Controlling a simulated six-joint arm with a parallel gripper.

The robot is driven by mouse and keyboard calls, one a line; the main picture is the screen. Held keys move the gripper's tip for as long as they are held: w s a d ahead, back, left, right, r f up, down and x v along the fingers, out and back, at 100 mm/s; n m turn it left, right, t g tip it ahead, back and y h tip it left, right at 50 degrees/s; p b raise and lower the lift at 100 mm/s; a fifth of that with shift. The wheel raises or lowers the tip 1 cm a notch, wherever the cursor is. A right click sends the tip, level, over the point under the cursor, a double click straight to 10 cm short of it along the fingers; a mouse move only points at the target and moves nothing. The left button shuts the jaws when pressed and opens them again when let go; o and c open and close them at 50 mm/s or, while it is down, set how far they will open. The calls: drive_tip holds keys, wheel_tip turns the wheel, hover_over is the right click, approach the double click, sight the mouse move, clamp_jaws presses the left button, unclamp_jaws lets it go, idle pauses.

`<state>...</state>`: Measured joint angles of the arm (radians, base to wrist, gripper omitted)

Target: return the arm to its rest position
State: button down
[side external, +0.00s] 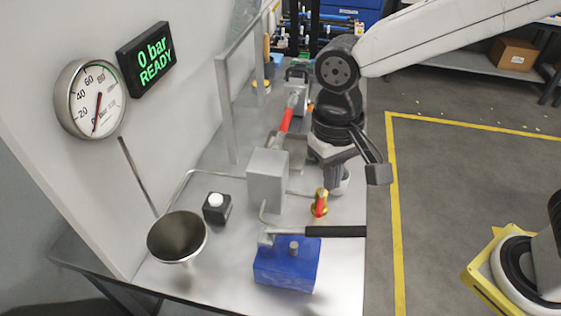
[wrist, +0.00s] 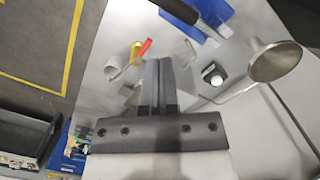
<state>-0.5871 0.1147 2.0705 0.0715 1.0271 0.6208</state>
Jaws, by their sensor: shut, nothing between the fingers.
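My gripper (side external: 333,184) hangs from the white arm that comes in from the upper right, over the right part of the metal bench (side external: 225,275). In the wrist view its two dark fingers (wrist: 158,63) are together with nothing between them. A brass fitting with a red handle (side external: 320,204) stands close by on the bench; it also shows in the wrist view with a yellow and red handle (wrist: 143,49). A white ring-like part (wrist: 113,68) lies left of the fingers in the wrist view.
A blue block (side external: 287,267) carries a black-handled lever (side external: 335,231). A gauge (side external: 88,98) and display (side external: 147,60) reading "0 bar READY" hang on the wall.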

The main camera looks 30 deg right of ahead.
drive_tip(key=d+f+t, duration=0.1)
drive_tip(key=d+f, duration=0.3)
drive_tip(key=d, duration=0.6)
drive_tip(key=d+f+t, duration=0.2)
drive_tip(key=d+f, duration=0.2)
drive_tip(key=d, duration=0.6)
drive_tip(key=shift+s+d+f+n+t, duration=0.15)
drive_tip(key=shift+f+n+t, duration=0.15)
drive_tip(key=shift+f+n, duration=0.1)
